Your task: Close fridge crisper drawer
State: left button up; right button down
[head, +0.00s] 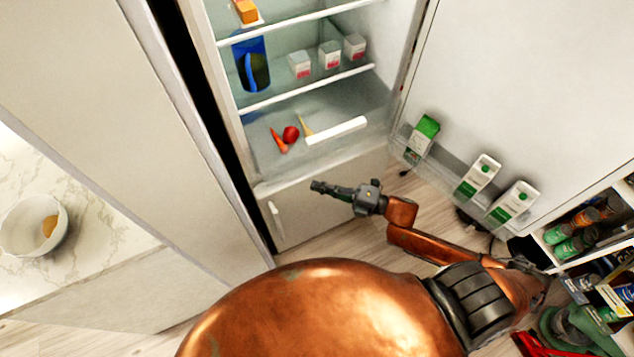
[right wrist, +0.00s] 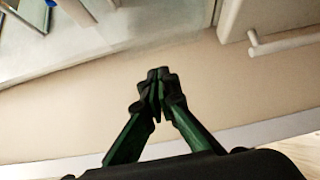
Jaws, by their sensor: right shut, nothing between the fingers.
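The crisper drawer (head: 355,148) is at the bottom of the open fridge in the head view. It is see-through with a white bar handle (head: 336,130) along its front. A carrot (head: 279,141) and a red vegetable (head: 291,134) lie inside. How far it is pulled out is hard to tell. My right gripper (head: 316,186) is shut and empty, in front of and below the crisper drawer, near the lower fridge door (head: 325,208). Its closed fingertips (right wrist: 157,84) show against a beige panel in the right wrist view. My left gripper is not in view.
The fridge door (head: 510,85) stands open at the right, with cartons (head: 478,176) in its bins. A tall cabinet panel (head: 120,100) and a counter with a bowl (head: 35,225) are at the left. Shelves of bottles (head: 580,235) stand at the lower right.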

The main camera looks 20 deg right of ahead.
jog(key=w+a, duration=0.1)
jog(key=w, duration=0.1)
jog(key=w+a, duration=0.2)
jog(key=w, duration=0.1)
jog(key=w+a, duration=0.2)
jog(key=w, duration=0.1)
jog(key=shift+w+a+f, duration=0.1)
jog(key=shift+w+a, duration=0.1)
jog(key=shift+a, duration=0.05)
jog(key=shift+w+b, duration=0.3)
jog(key=shift+w, duration=0.1)
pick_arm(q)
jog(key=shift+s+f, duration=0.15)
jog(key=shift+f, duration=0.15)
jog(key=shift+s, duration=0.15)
pick_arm(e)
jog(key=shift+w, duration=0.1)
